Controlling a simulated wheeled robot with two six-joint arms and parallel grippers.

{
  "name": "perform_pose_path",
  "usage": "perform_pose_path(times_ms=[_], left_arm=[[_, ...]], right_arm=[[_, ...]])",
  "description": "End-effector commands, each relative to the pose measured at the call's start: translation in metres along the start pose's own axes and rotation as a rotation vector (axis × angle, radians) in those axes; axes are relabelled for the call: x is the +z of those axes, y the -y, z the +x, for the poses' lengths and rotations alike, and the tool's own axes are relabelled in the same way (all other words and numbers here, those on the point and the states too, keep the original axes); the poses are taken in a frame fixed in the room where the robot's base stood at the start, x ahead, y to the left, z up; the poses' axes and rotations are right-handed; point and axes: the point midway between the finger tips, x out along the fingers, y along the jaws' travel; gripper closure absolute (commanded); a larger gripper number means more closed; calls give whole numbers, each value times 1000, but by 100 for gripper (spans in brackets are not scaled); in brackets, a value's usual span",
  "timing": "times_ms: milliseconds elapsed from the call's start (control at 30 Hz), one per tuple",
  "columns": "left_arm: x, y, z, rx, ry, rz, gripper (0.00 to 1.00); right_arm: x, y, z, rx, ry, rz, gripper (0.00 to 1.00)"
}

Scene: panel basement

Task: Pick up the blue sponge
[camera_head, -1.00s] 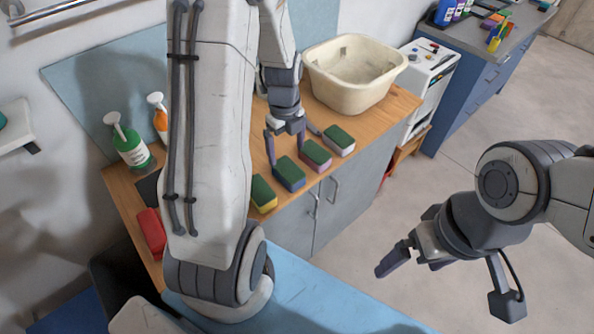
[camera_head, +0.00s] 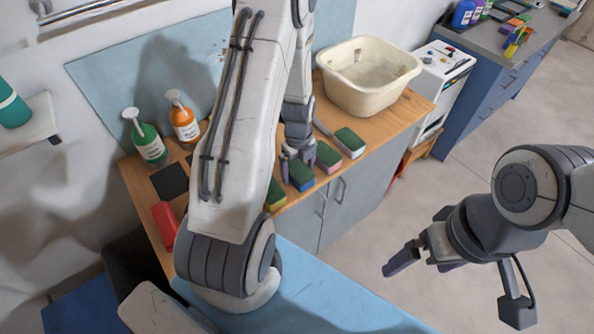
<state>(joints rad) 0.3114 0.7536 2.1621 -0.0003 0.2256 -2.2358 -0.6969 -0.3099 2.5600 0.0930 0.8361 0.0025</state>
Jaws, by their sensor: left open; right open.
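The blue sponge (camera_head: 302,184), with a dark green top, lies on the wooden counter, in a row of sponges near the front edge. My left gripper (camera_head: 297,163) is open and points down, with its fingers at the back part of the blue sponge. The fingertips partly overlap the sponge in the picture, and I cannot tell whether they touch it. My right gripper (camera_head: 420,266) is open and empty, out over the floor at the right.
A pink sponge (camera_head: 328,164) and another green-topped sponge (camera_head: 352,153) lie to the right; a yellow one (camera_head: 274,206), partly behind my arm, lies to the left. A cream basin (camera_head: 367,92), green bottle (camera_head: 150,149), orange bottle (camera_head: 184,125) and red object (camera_head: 164,222) stand on the counter (camera_head: 140,193).

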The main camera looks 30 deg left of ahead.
Motion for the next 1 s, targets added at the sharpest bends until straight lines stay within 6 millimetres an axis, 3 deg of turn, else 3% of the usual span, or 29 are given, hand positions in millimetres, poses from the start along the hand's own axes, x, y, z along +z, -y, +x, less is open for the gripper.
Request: perform_pose_path(times_ms=[33,67,200,267,667,933,1000], left_arm=[[0,0,0,0,0,0,0],[0,0,0,0,0,-1,8],[0,0,0,0,0,-1,61],[0,0,0,0,0,-1,82],[1,0,-6,-2,1,-1,82],[2,1,-41,-7,6,-1,82],[-17,5,-49,-4,3,7,82]], right_arm=[[0,0,0,0,0,0,0],[0,0,0,0,0,0,0],[0,0,0,0,0,0,0],[0,0,0,0,0,0,0],[0,0,2,0,0,0,0],[1,-1,15,0,0,-1,0],[1,-1,20,0,0,-1,0]])
